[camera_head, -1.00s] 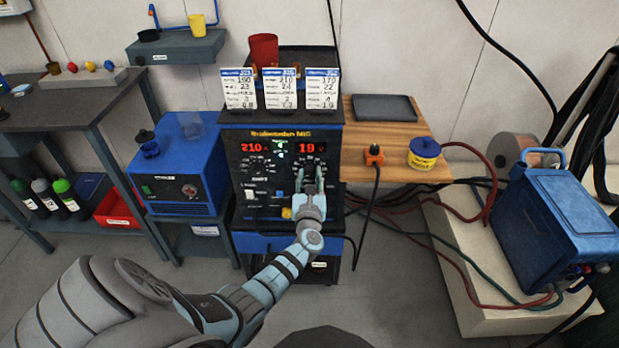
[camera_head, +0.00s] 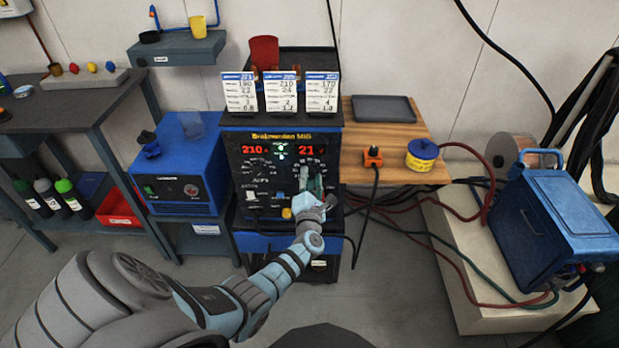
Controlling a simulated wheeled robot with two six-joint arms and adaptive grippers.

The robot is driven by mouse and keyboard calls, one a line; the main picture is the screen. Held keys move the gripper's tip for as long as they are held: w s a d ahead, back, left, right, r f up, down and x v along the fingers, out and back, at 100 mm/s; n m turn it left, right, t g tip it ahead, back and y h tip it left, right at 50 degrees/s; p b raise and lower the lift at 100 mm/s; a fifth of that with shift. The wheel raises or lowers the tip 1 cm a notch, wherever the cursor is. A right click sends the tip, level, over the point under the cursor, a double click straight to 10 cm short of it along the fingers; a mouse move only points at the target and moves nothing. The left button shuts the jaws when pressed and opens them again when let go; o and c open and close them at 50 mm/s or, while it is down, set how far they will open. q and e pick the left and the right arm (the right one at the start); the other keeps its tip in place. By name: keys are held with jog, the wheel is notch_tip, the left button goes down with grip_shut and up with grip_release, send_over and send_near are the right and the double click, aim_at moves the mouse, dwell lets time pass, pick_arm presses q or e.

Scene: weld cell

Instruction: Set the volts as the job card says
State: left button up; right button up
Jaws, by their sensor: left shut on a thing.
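The welder (camera_head: 272,205) is a black-fronted machine with red displays. The left display (camera_head: 256,150) reads 210 and the right display (camera_head: 307,150) reads 21. My left gripper (camera_head: 314,185) is shut on the volts knob under the right display; gripper and fingers hide most of the knob. Three job cards stand on top of the welder: the left card (camera_head: 239,92), the middle card (camera_head: 281,91) and the right card (camera_head: 322,92). The middle card seems to show 210 and 24; the small print is hard to read. My right gripper is not in view.
A red cup (camera_head: 264,51) stands behind the cards. A wooden side table (camera_head: 400,165) at right holds a dark tray (camera_head: 384,108), an orange object (camera_head: 373,157) and a yellow-blue tin (camera_head: 422,154). A blue unit (camera_head: 180,165) stands left of the welder.

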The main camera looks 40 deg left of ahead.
pick_arm(q)
jog(key=m+p, duration=0.1)
jog(key=m, duration=0.3)
jog(key=shift+m, duration=0.3)
jog(key=m+p, duration=0.1)
jog(key=m, duration=0.4)
jog(key=shift+m, duration=0.3)
jog(key=m+p, duration=0.1)
jog(key=m, duration=0.3)
jog(key=shift+d+m, duration=0.1)
jog(key=shift+m, duration=0.2)
jog(key=m, duration=0.4)
jog(key=shift+f+m, duration=0.1)
jog(key=shift+m, duration=0.2)
jog(key=o, duration=1.2)
